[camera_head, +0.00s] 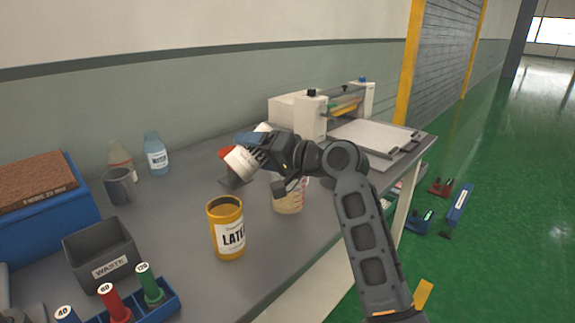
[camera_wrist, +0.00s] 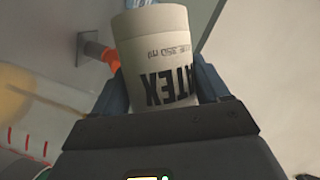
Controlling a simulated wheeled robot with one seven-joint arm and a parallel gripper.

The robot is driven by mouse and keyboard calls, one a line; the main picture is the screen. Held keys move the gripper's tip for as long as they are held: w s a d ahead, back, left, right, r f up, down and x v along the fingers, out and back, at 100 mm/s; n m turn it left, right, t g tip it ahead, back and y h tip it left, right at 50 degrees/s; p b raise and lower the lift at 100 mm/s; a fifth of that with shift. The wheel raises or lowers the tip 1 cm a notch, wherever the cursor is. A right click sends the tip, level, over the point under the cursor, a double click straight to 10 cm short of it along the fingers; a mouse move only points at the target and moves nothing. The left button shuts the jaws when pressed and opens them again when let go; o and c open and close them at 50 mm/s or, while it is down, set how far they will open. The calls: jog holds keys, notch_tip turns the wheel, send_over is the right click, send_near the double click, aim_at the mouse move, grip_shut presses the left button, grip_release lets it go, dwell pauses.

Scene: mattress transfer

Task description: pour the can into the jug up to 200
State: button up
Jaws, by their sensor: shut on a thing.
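A cream can with black LATEX lettering (camera_wrist: 160,60) sits between the two fingers of my gripper (camera_wrist: 165,95), which is shut on it. In the head view, the held can (camera_head: 241,161) is tilted, above and left of the jug. My gripper (camera_head: 262,152) is above the table there. The jug (camera_head: 288,199) is pale and translucent with cream contents, partly hidden by my arm. Its level against the marks cannot be read. Red marks on a pale surface, probably the jug's, show at the wrist view's lower left (camera_wrist: 22,140). No stream is visible.
A red item on a grey stand (camera_head: 233,183) is behind. A machine (camera_head: 297,112) stands at the back.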

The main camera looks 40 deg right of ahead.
jog(key=shift+f+m+b, duration=0.1)
jog(key=shift+m+b, duration=0.2)
dwell(0.5)
jog(key=shift+d+r+m+t+y, duration=0.1)
jog(key=shift+r+m+t+y, duration=0.2)
jog(key=shift+r+m+t, duration=0.35)
dwell(1.9)
jog(key=shift+f+g, duration=0.2)
jog(key=shift+g, duration=0.05)
